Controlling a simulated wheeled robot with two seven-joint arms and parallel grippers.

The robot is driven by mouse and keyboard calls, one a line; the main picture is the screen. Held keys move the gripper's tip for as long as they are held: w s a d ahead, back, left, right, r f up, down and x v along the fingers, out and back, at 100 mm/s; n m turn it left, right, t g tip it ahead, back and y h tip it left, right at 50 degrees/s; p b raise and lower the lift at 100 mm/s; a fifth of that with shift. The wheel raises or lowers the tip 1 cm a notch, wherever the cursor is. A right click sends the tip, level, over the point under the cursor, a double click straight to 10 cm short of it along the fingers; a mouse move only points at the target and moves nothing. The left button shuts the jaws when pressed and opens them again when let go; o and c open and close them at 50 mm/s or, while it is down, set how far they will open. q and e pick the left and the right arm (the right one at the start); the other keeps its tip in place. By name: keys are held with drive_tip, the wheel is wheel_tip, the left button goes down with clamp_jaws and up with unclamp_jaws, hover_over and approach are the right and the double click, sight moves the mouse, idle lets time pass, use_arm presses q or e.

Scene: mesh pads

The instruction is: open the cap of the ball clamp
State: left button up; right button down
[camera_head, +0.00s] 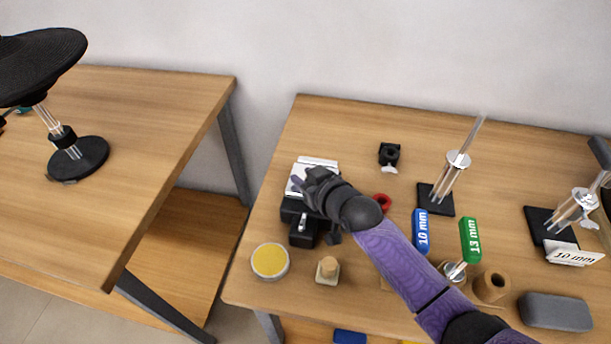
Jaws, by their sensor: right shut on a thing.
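The ball clamp appears to be the black block-shaped device (303,235) with a silver plate (318,162) at its back, near the left end of the right-hand table. My right gripper (300,183) is over the top of this clamp, shut on a part of it, which I take to be the cap. The gripper and wrist hide most of the cap, so how far it is open cannot be told. My left gripper is not in view.
A yellow round tin (270,261) and a small wooden-knobbed piece (328,270) stand in front of the clamp. A small black clamp (389,156), a red ring (382,202), a blue 10 mm block (421,231) and a green 13 mm block (470,240) lie to the right.

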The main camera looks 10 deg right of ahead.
idle(0.6)
drive_tip(key=shift+w+d+r+m+g+p, duration=0.1)
drive_tip(key=shift+w+r+m+g+p, duration=0.15)
drive_tip(key=shift+r+g+p, duration=0.5)
drive_tip(key=shift+w+r+m+g+p, duration=0.25)
drive_tip(key=shift+r+m+p, duration=0.1)
drive_tip(key=shift+p, duration=0.35)
drive_tip(key=shift+w+d+r+m+g, duration=0.25)
drive_tip(key=shift+w+m+g, duration=0.2)
drive_tip(key=shift+g, duration=0.45)
drive_tip(key=shift+w+d+r+m+g+y, duration=0.1)
drive_tip(key=shift+w+r+m+g+y, duration=0.4)
drive_tip(key=shift+g, duration=0.3)
